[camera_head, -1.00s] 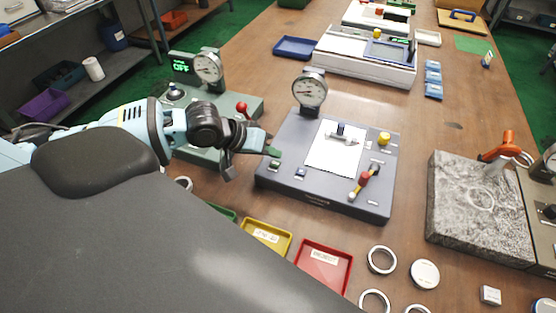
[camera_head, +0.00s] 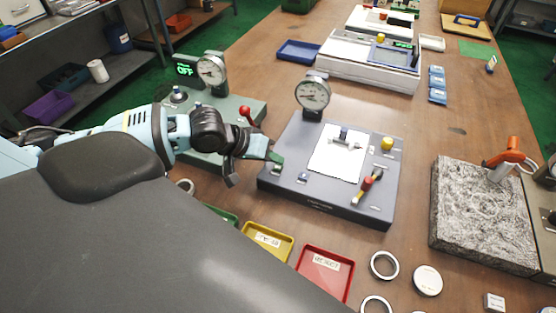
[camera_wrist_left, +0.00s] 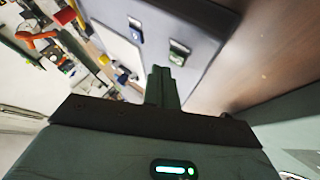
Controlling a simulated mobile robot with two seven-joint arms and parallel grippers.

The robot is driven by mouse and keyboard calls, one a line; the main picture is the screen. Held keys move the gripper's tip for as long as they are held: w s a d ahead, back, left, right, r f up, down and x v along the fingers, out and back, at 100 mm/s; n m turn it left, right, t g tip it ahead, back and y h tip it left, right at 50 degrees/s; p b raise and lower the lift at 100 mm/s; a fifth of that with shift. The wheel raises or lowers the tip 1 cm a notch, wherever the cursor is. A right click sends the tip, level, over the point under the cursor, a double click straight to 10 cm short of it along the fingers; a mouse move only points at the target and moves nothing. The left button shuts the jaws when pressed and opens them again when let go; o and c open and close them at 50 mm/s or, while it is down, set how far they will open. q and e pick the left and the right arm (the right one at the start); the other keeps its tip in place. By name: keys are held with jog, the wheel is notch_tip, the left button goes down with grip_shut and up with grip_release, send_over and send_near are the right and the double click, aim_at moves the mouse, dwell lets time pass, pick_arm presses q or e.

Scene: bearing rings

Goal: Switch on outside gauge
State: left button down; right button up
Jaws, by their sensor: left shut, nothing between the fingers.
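A grey gauge stand (camera_head: 330,205) with a round dial (camera_head: 312,93) stands mid-table. Its front left corner carries a small green button (camera_head: 277,169) and a blue button (camera_head: 303,178). I cannot tell from the labels which is the outside gauge. My left gripper (camera_head: 277,157) is shut and empty, its tips close by the green button. In the left wrist view the fingers (camera_wrist_left: 163,86) point at the green button (camera_wrist_left: 179,53); contact is unclear. My right gripper is out of view.
A yellow tray (camera_head: 286,254) and a red tray (camera_head: 343,284) lie in front of the grey stand. Metal rings (camera_head: 384,265) lie to their right. A granite block (camera_head: 470,235) with an orange-handled tool stands at the right.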

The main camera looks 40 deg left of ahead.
aim_at(274, 169)
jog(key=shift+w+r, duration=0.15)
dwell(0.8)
